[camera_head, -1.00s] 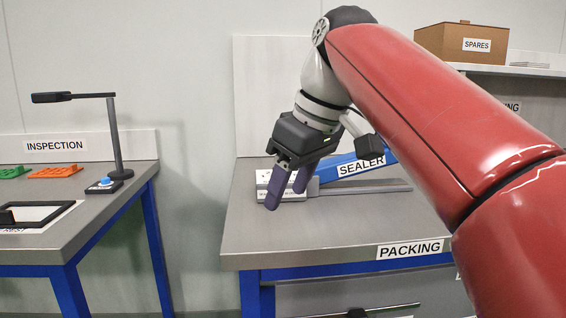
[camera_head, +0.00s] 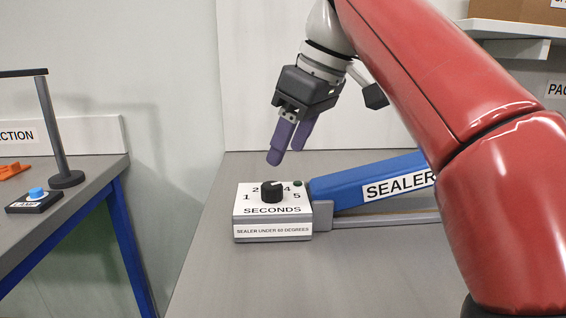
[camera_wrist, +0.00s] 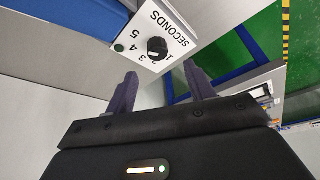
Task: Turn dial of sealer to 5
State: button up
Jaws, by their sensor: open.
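The sealer's control box (camera_head: 273,231) is white and grey, marked SECONDS with numbers around a black dial (camera_head: 272,191). I read 1, 2, 4 and 5 in the head view; 3 is hidden behind the dial. The dial's pointer setting is too small to tell. The sealer's blue arm (camera_head: 350,187) runs right from the box. My gripper (camera_head: 288,151) is open and empty, its purple fingers pointing down above and behind the dial, apart from it. In the wrist view the dial (camera_wrist: 157,48) shows beyond the gap between my fingertips (camera_wrist: 160,70).
A small green light (camera_head: 298,183) is at the box's top right corner. The grey bench (camera_head: 230,285) is clear in front of the box. An inspection table (camera_head: 90,185) with a blue button (camera_head: 36,192) stands left, across a gap. A shelf (camera_head: 510,30) is at upper right.

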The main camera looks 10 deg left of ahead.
aim_at(272, 185)
jog(key=shift+w+a+f+b, duration=0.15)
jog(key=shift+w+f+b, duration=0.2)
jog(key=shift+f, duration=0.15)
jog(key=b+x, duration=0.2)
jog(key=x, duration=0.4)
jog(key=shift+a+f, duration=0.15)
jog(key=shift+f, duration=0.2)
jog(key=shift+c, duration=0.4)
jog(key=c, duration=0.9)
jog(key=shift+s+r+m+t+h+p, duration=0.15)
jog(key=shift+m+t+h+p, duration=0.2)
jog(key=shift+m, duration=0.55)
jog(key=shift+m+t, duration=0.25)
jog(key=shift+m, duration=0.35)
